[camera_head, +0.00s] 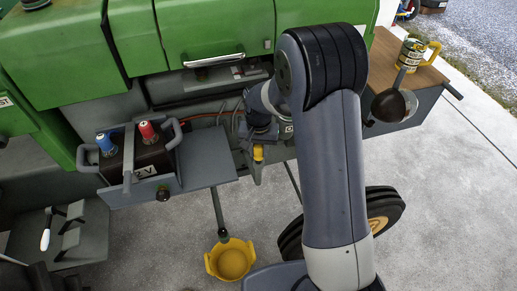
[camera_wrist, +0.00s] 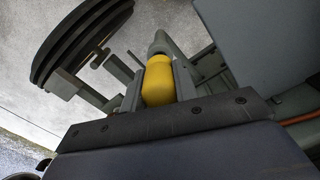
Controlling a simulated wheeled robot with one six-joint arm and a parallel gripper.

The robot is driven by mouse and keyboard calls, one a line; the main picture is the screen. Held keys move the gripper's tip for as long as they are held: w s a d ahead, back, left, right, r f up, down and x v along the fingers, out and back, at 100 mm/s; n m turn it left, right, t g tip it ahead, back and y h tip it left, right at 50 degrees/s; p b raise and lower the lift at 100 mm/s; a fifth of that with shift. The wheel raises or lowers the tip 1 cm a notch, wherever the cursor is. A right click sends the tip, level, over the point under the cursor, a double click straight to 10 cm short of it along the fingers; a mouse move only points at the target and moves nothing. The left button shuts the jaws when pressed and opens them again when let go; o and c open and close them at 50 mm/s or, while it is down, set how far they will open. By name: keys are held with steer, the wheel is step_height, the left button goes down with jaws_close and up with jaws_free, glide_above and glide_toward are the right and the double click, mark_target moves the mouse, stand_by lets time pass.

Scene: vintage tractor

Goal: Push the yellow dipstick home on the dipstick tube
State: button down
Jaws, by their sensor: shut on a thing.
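The yellow dipstick (camera_head: 258,153) shows as a small yellow grip below the end of my arm, in front of the green tractor's side. In the wrist view the dipstick (camera_wrist: 158,82) lies between the two fingers of my gripper (camera_wrist: 160,77), which is shut on it. A grey rounded piece (camera_wrist: 161,45), likely the top of the dipstick tube, shows just beyond the yellow grip and looks in line with it. Whether the grip touches it or a gap is left, I cannot tell. In the head view my arm and wrist hide much of this spot.
A battery box (camera_head: 152,160) with red and blue terminals stands left. A yellow pan (camera_head: 231,260) is on the ground below. A wheel (camera_head: 385,212) lies behind my arm. A wooden-topped box (camera_head: 410,75) with a can stands right. Open paving lies at the right.

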steer(key=shift+f+b, duration=0.9)
steer(key=shift+f, duration=0.3)
steer(key=c, duration=1)
jaws_free()
steer(key=shift+c, duration=0.2)
step_height(320, 180, up, 11)
steer(key=shift+f+b, duration=0.1)
steer(key=shift+b, duration=0.25)
step_height(320, 180, down, 11)
steer(key=shift+r+p, duration=0.2)
steer(key=shift+p, duration=0.25)
steer(key=shift+r+p, duration=0.4)
steer(key=shift+r, duration=0.1)
steer(key=shift+r, duration=0.1)
